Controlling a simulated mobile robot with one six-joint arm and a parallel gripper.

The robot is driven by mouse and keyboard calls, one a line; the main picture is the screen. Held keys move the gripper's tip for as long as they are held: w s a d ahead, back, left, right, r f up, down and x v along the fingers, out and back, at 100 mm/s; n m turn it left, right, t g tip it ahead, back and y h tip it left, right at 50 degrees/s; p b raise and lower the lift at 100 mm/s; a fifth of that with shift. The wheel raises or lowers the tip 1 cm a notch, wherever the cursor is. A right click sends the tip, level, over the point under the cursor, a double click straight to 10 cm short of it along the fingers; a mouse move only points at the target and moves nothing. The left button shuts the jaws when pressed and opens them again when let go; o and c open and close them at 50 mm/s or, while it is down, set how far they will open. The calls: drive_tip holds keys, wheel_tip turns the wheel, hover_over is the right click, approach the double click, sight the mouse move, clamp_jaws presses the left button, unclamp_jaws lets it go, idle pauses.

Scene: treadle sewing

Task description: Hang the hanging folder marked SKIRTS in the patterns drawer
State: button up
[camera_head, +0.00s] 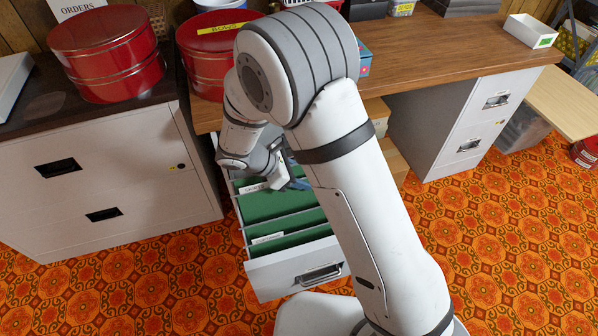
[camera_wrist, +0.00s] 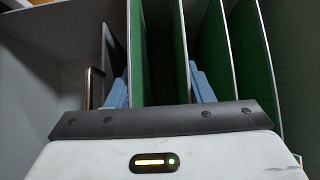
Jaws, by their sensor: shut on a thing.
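The patterns drawer (camera_head: 287,272) is pulled open, with several green hanging folders (camera_head: 277,205) standing in it. My gripper (camera_head: 283,178) is down at the back of the drawer, partly hidden by my arm. In the wrist view my gripper's blue fingers (camera_wrist: 160,90) stand on either side of a green folder (camera_wrist: 158,55) and are shut on it. The folder is upright, among other green folders (camera_wrist: 253,60) to the right. White tabs show on some folders, but no marking can be read, so SKIRTS cannot be confirmed. Whether the held folder's hooks rest on the rails cannot be told.
A grey cabinet (camera_head: 100,190) stands close on the left. The wooden desk top (camera_head: 455,50) overhangs the drawer's back, with red tins (camera_head: 205,62) on it. Another grey cabinet (camera_head: 460,125) stands right. In the wrist view a grey wall (camera_wrist: 50,80) is close on the left.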

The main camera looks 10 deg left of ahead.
drive_tip(key=shift+f+b, duration=1.15)
drive_tip(key=shift+f, duration=1.05)
drive_tip(key=o, duration=1.3)
drive_tip(key=p+v, duration=0.1)
drive_tip(key=v, duration=0.7)
drive_tip(key=shift+p, duration=0.3)
